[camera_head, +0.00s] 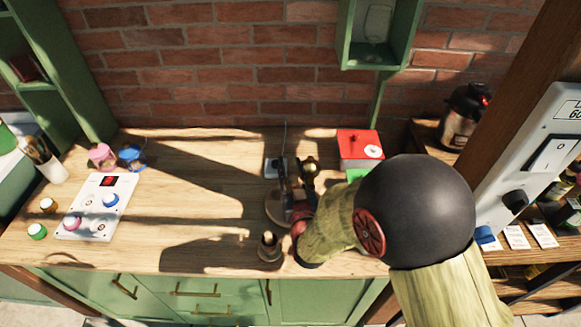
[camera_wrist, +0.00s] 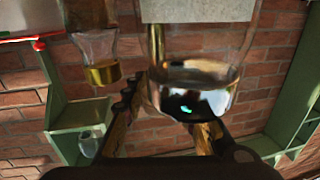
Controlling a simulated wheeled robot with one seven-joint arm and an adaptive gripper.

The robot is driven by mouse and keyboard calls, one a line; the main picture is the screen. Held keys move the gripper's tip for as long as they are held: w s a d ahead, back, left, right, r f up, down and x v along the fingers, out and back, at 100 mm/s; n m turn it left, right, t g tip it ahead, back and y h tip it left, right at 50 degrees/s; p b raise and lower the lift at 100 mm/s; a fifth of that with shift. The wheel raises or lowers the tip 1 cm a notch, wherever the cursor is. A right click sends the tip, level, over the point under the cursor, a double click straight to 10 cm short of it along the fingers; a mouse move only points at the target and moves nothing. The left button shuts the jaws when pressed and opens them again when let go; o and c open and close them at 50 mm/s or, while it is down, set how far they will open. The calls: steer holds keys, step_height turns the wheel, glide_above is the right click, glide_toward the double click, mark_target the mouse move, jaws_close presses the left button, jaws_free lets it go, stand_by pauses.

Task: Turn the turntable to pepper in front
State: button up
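The turntable (camera_head: 272,212) is a small round wooden disc on the table, mostly covered by my arm and gripper. My gripper (camera_head: 296,186) is low over it, with dark fingers. In the wrist view my gripper's fingers (camera_wrist: 165,110) stand apart, with a gap between them. A second glass container (camera_wrist: 98,60) with a gold band hangs at upper left. Which one is the pepper cannot be told. Contact with the fingers is unclear.
A small dark brass-topped piece (camera_head: 269,247) stands in front of the turntable. A red box (camera_head: 360,146) is behind at right, and a white control panel (camera_head: 97,207) is at left. The table (camera_head: 200,172) between panel and turntable is clear. A green shelf (camera_head: 375,50) hangs above.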

steer(key=c, duration=0.6)
jaws_close()
